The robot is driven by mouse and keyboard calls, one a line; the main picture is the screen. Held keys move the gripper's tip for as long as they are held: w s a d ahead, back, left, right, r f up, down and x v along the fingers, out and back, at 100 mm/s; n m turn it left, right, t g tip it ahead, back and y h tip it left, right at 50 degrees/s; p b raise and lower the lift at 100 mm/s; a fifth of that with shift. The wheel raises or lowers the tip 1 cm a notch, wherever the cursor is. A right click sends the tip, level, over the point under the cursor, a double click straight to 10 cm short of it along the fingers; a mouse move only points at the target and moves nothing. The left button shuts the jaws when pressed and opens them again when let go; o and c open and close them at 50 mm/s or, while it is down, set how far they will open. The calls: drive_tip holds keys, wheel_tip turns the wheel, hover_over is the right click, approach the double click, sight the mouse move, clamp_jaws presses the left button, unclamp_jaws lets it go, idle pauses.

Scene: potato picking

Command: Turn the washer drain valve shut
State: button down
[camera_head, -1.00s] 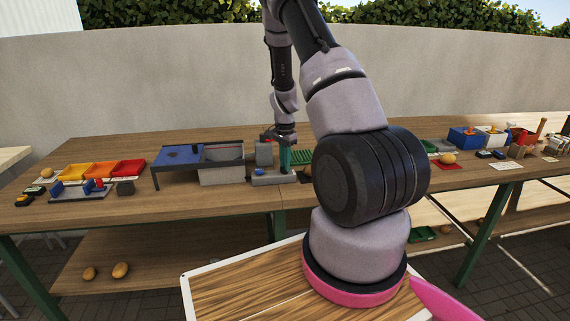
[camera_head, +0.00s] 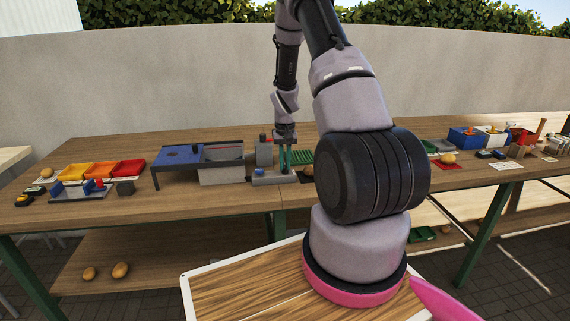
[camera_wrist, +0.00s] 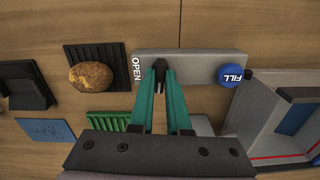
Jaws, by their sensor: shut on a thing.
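The dark drain valve handle (camera_wrist: 160,66) stands on a light grey block (camera_wrist: 195,62) in the wrist view, with the word OPEN printed at the block's left end. My gripper (camera_wrist: 161,76) has its teal fingers closed together on the handle, and the fingertips hide part of it. In the head view my gripper (camera_head: 285,166) reaches down to the grey block (camera_head: 273,178), where the handle is too small to make out. A blue FILL knob (camera_wrist: 230,75) sits at the block's right end. The grey washer basin (camera_head: 222,174) stands left of the block in the head view.
A potato (camera_wrist: 91,77) lies on a black ribbed pad (camera_wrist: 112,53) left of the block. A green ribbed rack (camera_wrist: 107,121) is nearer my gripper. Yellow, orange and red trays (camera_head: 103,171) stand at the table's left. The table's front edge is mostly clear.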

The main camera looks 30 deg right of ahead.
sight(285, 165)
drive_tip(key=shift+n, duration=0.5)
drive_tip(key=c, duration=0.9)
unclamp_jaws()
drive_tip(key=shift+r, duration=0.1)
wheel_tip(285, 165, up, 11)
drive_tip(key=shift+f, duration=0.15)
